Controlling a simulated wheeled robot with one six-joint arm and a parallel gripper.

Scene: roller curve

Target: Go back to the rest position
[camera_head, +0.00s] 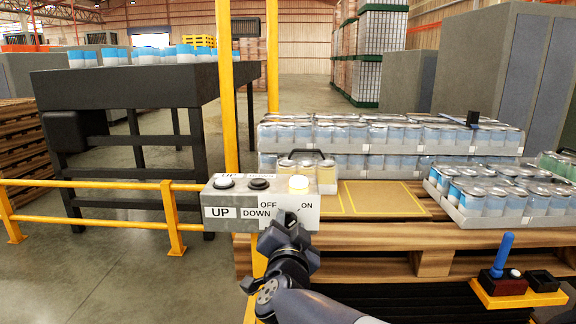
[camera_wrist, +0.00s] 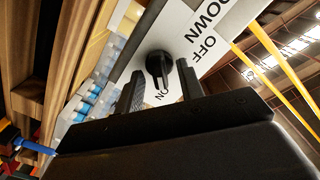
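A grey control box (camera_head: 238,212) with white labels UP, DOWN, OFF and ON stands on a yellow post. My gripper (camera_head: 285,226) is just in front of the box face, below the lamp. In the wrist view its two dark fingers (camera_wrist: 158,88) are apart, with a black rotary knob (camera_wrist: 159,64) ahead between them and visible space on both sides. The knob points toward ON. My gripper appears empty; it partly hides the knob in the head view.
A pallet (camera_head: 430,262) with trays of cans (camera_head: 390,136) is behind and right of the box. A blue-handled joystick (camera_head: 502,256) is at lower right. A yellow railing (camera_head: 110,184) and dark conveyor (camera_head: 140,86) are left. Open floor lies at lower left.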

